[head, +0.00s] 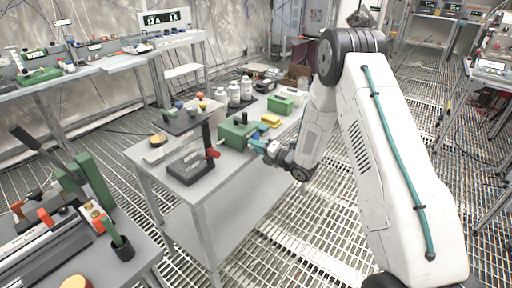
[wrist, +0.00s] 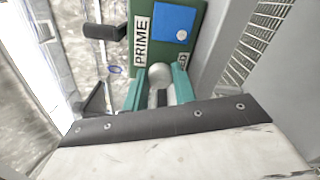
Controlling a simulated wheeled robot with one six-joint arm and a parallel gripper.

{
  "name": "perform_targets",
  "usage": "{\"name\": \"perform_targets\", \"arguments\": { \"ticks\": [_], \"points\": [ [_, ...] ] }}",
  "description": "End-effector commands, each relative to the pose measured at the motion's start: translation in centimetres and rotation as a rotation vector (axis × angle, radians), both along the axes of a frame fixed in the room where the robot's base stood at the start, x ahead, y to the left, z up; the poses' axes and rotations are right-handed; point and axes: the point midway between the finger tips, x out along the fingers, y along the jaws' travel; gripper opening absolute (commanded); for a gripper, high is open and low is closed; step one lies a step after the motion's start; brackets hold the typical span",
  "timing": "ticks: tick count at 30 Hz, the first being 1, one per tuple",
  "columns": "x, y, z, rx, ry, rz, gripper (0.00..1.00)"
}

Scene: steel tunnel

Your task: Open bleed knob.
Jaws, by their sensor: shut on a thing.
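The green box (wrist: 149,8) fills the upper middle of the wrist view, with a white "PRIME" label and a blue square with a white dot. A second label (wrist: 183,60) is mostly hidden, with only its last letters showing. My gripper (wrist: 159,90) has its teal fingers shut on a pale rounded knob (wrist: 159,72), taken as the bleed knob, at the box. In the head view the green box (head: 233,136) stands on the grey table, and my gripper (head: 262,147) is at its right side. The knob is too small to make out there.
The grey table (head: 160,177) also holds a dark stand with a red part (head: 212,153), white bottles (head: 234,94), a yellow block (head: 270,121) and a smaller green box (head: 280,104). A black handle (wrist: 105,32) sticks out left of the box. Open grating floor lies to the right.

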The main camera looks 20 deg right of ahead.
Motion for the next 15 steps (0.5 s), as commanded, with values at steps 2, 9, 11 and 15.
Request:
{"name": "perform_targets", "arguments": {
  "ticks": [2,9,11,15],
  "points": [
    [-0.12,-0.01,-0.17,-0.003,0.002,0.0,0.04],
    [-0.13,0.0,-0.19,-0.003,0.004,0.0,0.04],
    [-0.14,-0.01,-0.19,-0.003,0.004,0.0,0.04],
    [-0.11,0.01,-0.15,-0.003,0.002,0.0,0.49]
  ]
}}
